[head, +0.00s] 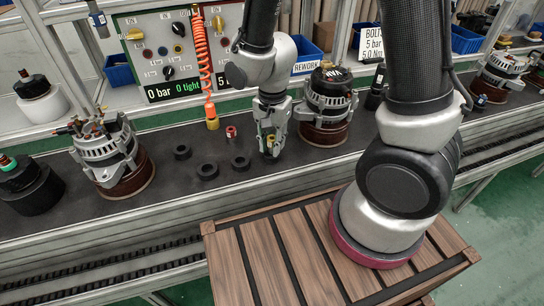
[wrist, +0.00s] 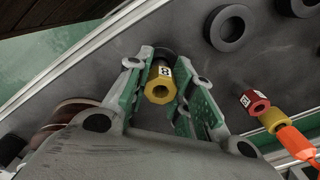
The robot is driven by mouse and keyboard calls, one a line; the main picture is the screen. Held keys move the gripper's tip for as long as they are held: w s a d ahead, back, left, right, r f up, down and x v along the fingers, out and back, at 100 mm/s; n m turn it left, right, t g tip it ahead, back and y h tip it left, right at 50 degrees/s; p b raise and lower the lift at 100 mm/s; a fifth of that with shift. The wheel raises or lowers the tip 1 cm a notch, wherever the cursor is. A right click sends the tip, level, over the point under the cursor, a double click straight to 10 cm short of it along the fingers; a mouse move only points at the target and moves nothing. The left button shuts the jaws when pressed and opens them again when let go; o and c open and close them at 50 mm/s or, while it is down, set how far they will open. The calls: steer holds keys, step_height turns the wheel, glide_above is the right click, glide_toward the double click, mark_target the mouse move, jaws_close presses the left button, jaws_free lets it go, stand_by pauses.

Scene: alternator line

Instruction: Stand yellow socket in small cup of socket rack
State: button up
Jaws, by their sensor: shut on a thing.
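In the head view my gripper (head: 270,142) points down low over the dark line surface. A black round shape (wrist: 163,54) shows behind the socket's far end; I cannot tell whether the socket is in it or only above it. The rack shows as black round cups of different sizes: one in front (head: 208,170), one farther back (head: 182,152) and a smaller one (head: 240,162).
A red socket (head: 231,131) stands left of my gripper. An orange coiled-cord tool (head: 211,112) with a yellow end hangs beside it. Alternators stand close on the right (head: 327,108) and farther left (head: 104,150). A slatted wooden surface (head: 285,255) is in front.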

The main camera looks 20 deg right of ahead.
steer(key=shift+f, duration=0.2)
steer(key=shift+f, duration=0.4)
stand_by(1.4)
steer(key=shift+r, duration=2.35)
steer(key=shift+r, duration=0.1)
steer(key=shift+r, duration=0.5)
steer(key=shift+f, duration=2.35)
steer(key=shift+f, duration=0.2)
